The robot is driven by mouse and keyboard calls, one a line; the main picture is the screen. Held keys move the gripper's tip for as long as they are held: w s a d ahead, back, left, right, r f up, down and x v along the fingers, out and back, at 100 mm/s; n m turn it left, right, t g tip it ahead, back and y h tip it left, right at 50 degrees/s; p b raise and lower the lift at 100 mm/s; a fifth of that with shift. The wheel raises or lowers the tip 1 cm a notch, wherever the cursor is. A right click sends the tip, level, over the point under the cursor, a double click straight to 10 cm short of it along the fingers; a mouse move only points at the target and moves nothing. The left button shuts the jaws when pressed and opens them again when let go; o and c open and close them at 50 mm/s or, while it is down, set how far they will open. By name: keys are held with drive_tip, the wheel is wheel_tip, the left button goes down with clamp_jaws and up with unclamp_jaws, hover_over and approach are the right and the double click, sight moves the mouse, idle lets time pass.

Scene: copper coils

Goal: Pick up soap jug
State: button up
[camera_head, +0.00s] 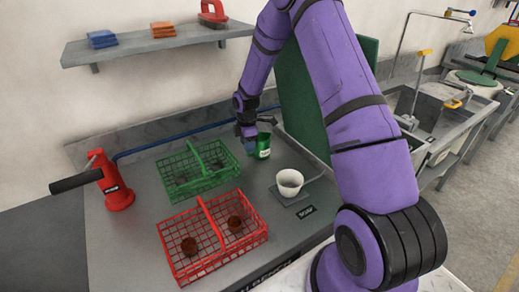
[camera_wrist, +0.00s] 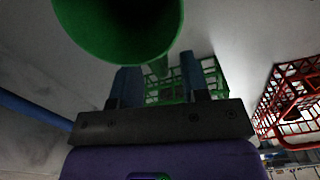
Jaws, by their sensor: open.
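The soap jug (camera_head: 263,147) is a small green container with a pale label. It stands upright on the grey counter, right of the green basket. My gripper (camera_head: 247,132) is at the jug's left side, close to it; the head view does not show whether they touch. In the wrist view, a large green round shape, which looks like the jug (camera_wrist: 118,28), fills the upper left. The blue fingers of my gripper (camera_wrist: 159,75) are apart there. A narrow green piece shows between them; I cannot tell whether it is the jug's handle.
A green wire basket (camera_head: 185,181) and a red wire basket (camera_head: 190,274) with brown cups stand left and in front. A white cup (camera_head: 290,181) sits near the jug. A green panel (camera_head: 292,95) rises behind. A red pump (camera_head: 116,190) stands at left.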

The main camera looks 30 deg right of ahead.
sight(248, 156)
wheel_tip(248, 156, down, 4)
drive_tip(key=shift+s+a+r, duration=0.1)
drive_tip(key=shift+c, duration=0.2)
clamp_jaws()
